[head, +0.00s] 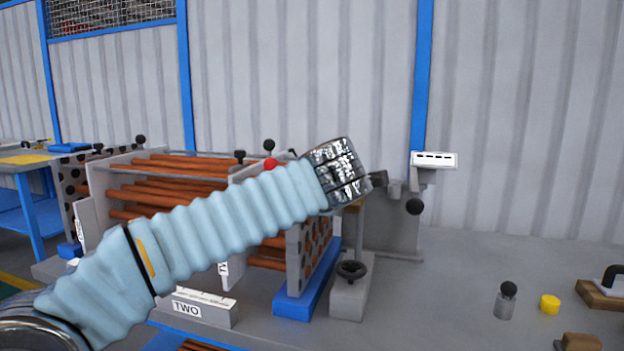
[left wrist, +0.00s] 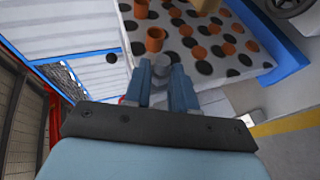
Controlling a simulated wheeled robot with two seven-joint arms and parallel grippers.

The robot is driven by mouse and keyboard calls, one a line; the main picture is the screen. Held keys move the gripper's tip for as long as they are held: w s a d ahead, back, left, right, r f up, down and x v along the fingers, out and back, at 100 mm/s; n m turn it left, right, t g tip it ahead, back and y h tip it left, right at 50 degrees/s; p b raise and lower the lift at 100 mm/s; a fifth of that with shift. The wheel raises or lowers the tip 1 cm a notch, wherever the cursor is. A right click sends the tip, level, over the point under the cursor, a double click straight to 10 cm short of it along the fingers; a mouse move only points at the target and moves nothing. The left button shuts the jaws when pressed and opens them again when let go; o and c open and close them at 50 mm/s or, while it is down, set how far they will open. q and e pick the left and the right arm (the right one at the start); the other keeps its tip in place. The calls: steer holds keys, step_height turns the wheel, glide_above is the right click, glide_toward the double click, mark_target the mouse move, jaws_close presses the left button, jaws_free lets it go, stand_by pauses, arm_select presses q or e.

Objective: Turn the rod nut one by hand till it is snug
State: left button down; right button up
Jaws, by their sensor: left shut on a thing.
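My left arm comes in from the left in the head view and crosses in front of the tube bundle (head: 150,187). Its metallic wrist hides the fingertips there. In the left wrist view my left gripper (left wrist: 161,84) has its two blue fingers closed around a small grey round piece, which looks like the rod nut (left wrist: 161,65). The nut sits at the edge of a pale perforated plate (left wrist: 215,75) with dark holes and copper tube ends. I cannot tell whether it is seated against the plate. My right gripper is in neither view.
A block marked TWO (head: 205,308) stands in front of the bundle. A blue support (head: 300,297) and a grey stand with a black handwheel (head: 351,270) are at its right end. A black-knobbed grey piece (head: 505,302) and a yellow cylinder (head: 549,304) stand right. The bench between is clear.

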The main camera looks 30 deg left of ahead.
arm_select(q)
steer(key=shift+w+d+g+h, duration=0.15)
steer(key=shift+g+h, duration=0.15)
steer(key=shift+g, duration=0.1)
steer(key=shift+m+g, duration=0.3)
steer(key=c, duration=1)
jaws_free()
steer(key=shift+d+r, duration=0.1)
steer(key=shift+o, duration=0.4)
steer(key=v, duration=1.3)
steer(key=shift+s+r, duration=0.15)
steer(key=shift+s, duration=0.15)
steer(key=shift+d, duration=0.1)
